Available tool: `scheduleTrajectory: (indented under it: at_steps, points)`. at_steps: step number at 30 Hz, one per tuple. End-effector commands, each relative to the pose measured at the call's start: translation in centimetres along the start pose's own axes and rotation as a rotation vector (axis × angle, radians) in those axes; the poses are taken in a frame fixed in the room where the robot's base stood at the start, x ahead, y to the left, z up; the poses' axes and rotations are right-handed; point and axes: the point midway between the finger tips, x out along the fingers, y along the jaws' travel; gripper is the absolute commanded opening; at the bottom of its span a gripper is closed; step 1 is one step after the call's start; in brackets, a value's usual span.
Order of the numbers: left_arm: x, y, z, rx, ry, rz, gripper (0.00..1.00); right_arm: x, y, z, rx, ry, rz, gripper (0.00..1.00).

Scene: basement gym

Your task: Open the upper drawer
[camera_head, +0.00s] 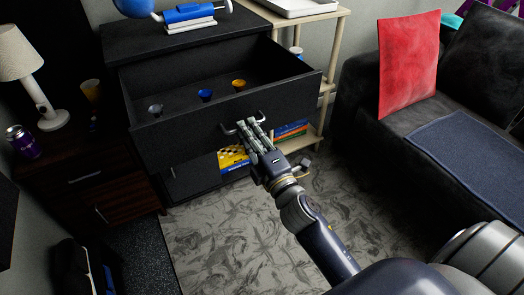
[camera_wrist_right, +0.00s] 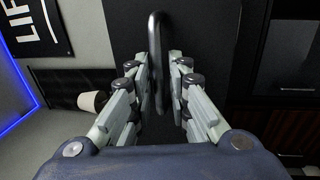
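The upper drawer (camera_head: 217,121) of the black cabinet stands pulled well out in the head view. Its inside shows, with a grey, a blue and an orange small cup-like thing in it. In the wrist view the fingers (camera_wrist_right: 162,85) are apart, with a gap showing on the bar's right side. My left gripper is out of view.
A dark nightstand (camera_head: 85,165) with a lamp (camera_head: 32,70) and a purple can (camera_head: 22,142) stands at left. A light wood shelf (camera_head: 338,60) and a dark sofa (camera_head: 400,120) with a red cushion (camera_head: 408,62) stand at right. Patterned carpet (camera_head: 215,245) before the cabinet is clear.

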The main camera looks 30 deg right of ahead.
Motion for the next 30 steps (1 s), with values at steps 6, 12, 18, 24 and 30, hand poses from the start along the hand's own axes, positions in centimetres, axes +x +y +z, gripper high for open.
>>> scheduleTrajectory:
  at_steps: [6,12,18,24,30]
  points:
    - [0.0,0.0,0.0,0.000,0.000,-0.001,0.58,-4.5,-0.2,0.0,0.003,-0.002,-0.005,0.17]
    - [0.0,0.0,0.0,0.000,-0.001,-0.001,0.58,-7.7,-0.1,0.1,0.002,-0.003,-0.003,0.17]
    - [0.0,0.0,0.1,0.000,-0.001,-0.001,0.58,-9.4,-0.1,0.0,0.001,-0.001,-0.002,0.17]
    - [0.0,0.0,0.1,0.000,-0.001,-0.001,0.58,-9.7,0.0,0.0,0.000,0.000,0.000,0.17]
    - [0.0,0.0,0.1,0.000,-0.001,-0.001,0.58,-9.7,0.0,0.0,0.000,0.000,0.000,0.17]
